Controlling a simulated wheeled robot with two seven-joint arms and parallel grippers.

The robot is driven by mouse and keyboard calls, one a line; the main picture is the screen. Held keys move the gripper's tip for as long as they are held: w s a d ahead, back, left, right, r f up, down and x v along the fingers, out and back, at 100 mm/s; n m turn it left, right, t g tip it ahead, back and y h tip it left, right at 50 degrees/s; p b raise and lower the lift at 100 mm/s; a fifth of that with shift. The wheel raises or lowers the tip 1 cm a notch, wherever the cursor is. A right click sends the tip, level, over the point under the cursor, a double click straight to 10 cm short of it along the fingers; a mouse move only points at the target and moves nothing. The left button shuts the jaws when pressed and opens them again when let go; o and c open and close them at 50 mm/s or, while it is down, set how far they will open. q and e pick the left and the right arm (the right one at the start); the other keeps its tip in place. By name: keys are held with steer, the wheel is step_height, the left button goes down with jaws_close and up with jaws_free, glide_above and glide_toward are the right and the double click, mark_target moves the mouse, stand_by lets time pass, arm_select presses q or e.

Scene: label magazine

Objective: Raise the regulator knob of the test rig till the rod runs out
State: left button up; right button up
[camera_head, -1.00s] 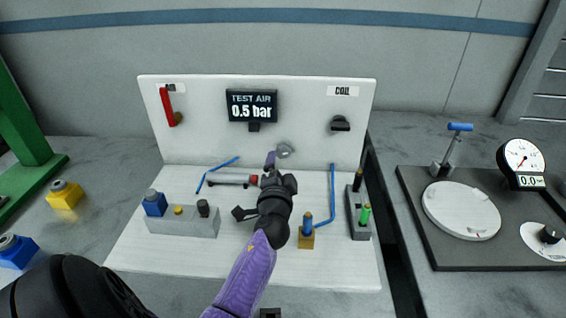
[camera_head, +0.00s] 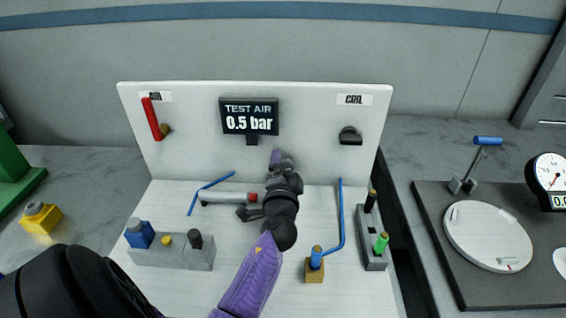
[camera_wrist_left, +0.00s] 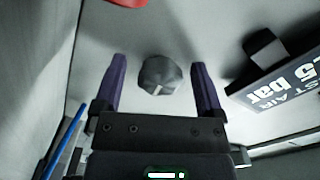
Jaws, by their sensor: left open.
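The test rig has a white upright panel (camera_head: 305,110) and a white base (camera_head: 345,290). Its display (camera_head: 249,117) reads TEST AIR 0.5 bar. My left gripper (camera_head: 280,158) is up at the panel, below and right of the display, and hides the regulator knob in the head view. In the left wrist view the grey knob (camera_wrist_left: 160,75) shows between the open fingers of my left gripper (camera_wrist_left: 159,68), with a gap on each side. A grey cylinder with a red end (camera_head: 232,198) lies on the base, left of my gripper. My right gripper is out of view.
A red lever (camera_head: 152,119) is at the panel's left, and a black COIL knob (camera_head: 350,136) at its right. Blue tubes (camera_head: 341,210), a grey block with buttons (camera_head: 170,252) and a block with a green button (camera_head: 370,240) are on the base. A gauge station (camera_head: 510,280) stands at right.

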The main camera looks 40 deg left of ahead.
arm_select(q)
jaws_close()
steer(key=m, duration=0.3)
steer(key=shift+s, duration=0.1)
jaws_free()
stand_by(0.3)
steer(key=shift+d, duration=0.1)
steer(key=v, duration=1)
stand_by(1.1)
